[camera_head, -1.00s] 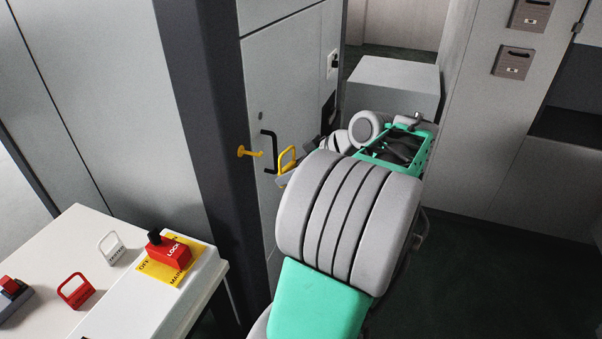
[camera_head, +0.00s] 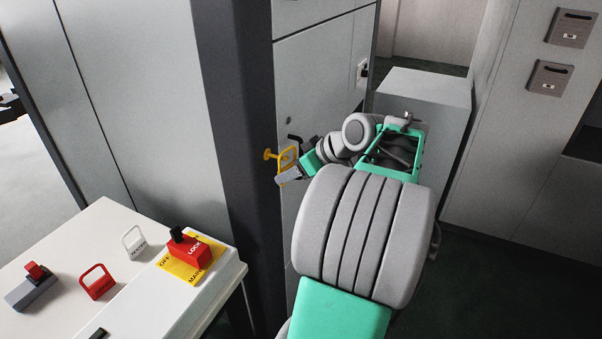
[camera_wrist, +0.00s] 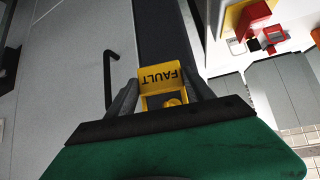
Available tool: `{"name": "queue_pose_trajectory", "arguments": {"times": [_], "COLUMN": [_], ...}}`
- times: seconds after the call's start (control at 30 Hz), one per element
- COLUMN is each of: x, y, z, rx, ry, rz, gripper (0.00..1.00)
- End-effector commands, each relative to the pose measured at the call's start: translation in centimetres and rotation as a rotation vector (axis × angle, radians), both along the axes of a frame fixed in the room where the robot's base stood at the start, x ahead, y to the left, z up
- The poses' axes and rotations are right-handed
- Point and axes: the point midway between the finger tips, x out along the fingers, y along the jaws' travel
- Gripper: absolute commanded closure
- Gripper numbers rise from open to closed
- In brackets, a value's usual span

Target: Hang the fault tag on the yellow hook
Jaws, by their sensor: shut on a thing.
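The yellow fault tag (camera_head: 291,154) is in my gripper (camera_head: 284,178), with its loop upward in the head view. In the wrist view my gripper (camera_wrist: 163,98) is shut on the tag, whose FAULT lettering (camera_wrist: 160,77) shows upside down. The yellow hook (camera_head: 268,154) sticks out from the dark column, right beside the tag's loop. The two overlap in the head view; I cannot tell whether the hook passes through the loop. In the wrist view a rounded yellow part shows between the fingers, and I cannot tell whether it is hook or tag.
A black handle (camera_head: 295,138) on the grey cabinet door (camera_head: 322,95) is close behind the tag. The dark column (camera_head: 240,130) stands beside it. A white table (camera_head: 75,240) at lower left holds a red tag (camera_head: 97,283), a white tag (camera_head: 134,242) and a red lock switch (camera_head: 190,247).

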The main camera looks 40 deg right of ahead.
Motion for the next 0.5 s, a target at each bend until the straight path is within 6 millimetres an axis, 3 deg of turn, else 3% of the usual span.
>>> {"name": "queue_pose_trajectory", "arguments": {"times": [0.5], "x": [2.4], "y": [0.8], "z": [-1.6], "rx": [-0.001], "ry": [-0.001], "rz": [-0.001], "gripper": [0.62]}}
